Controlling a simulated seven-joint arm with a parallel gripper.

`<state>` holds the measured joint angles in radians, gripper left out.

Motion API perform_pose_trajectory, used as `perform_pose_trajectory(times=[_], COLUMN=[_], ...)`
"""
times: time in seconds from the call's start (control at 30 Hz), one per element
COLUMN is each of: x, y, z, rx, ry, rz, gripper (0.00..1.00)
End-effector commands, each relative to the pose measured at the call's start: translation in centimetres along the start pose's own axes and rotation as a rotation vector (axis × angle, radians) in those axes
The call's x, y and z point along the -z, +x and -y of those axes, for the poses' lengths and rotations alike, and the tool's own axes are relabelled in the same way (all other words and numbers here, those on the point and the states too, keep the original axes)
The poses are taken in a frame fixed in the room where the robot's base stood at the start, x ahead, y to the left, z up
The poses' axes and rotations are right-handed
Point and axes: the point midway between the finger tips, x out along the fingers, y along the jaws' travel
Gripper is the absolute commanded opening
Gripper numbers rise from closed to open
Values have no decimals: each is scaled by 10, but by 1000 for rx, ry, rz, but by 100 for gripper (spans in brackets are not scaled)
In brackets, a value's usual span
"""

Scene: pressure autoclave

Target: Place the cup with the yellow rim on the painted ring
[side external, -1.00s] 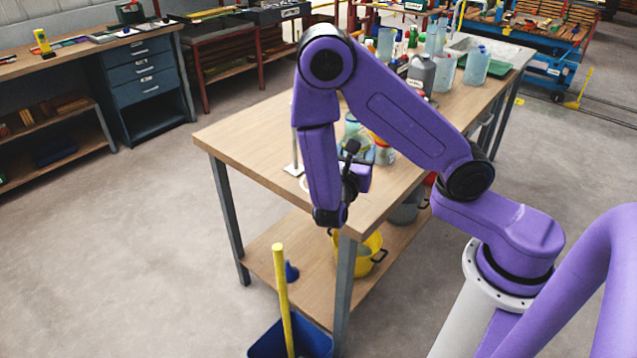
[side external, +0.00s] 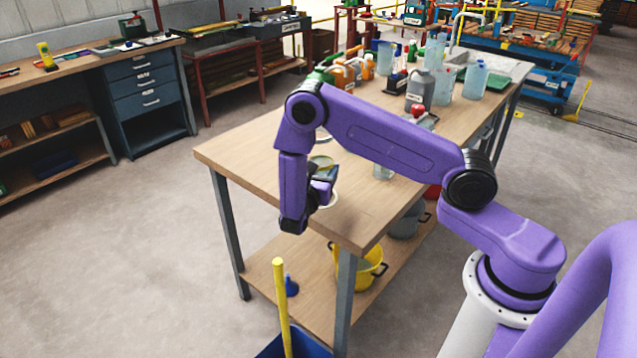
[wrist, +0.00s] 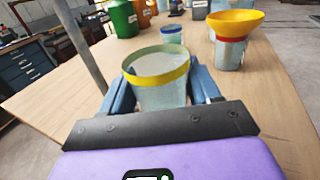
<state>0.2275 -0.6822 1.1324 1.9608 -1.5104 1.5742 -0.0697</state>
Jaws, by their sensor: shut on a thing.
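The cup with the yellow rim (wrist: 160,92) is clear and upright in the wrist view. My gripper (wrist: 160,85) is shut on it, with one blue finger on each side. In the side external view my gripper (side external: 321,184) is low over the near left part of the workbench, and my arm hides part of it. A pale curved mark (side external: 331,200) shows on the bench just by the gripper and may be part of the painted ring; the rest is hidden. I cannot tell whether the cup touches the bench.
A cup with a blue rim (wrist: 172,36) stands beyond the held cup. A red-rimmed cup (wrist: 230,54) carrying a yellow funnel (wrist: 236,22) stands to its right. A thin metal rod (wrist: 82,45) rises at the left. Bottles (side external: 420,88) crowd the bench's far part. Its near corner is clear.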

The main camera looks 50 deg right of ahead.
Motion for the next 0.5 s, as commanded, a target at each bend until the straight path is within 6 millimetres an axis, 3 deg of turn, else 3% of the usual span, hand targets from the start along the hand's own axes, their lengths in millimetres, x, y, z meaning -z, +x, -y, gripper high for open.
perform_pose_trajectory(times=[0.5], x=[41], y=[5], z=[-9], rx=[1], ry=[1], rz=[0], gripper=[33])
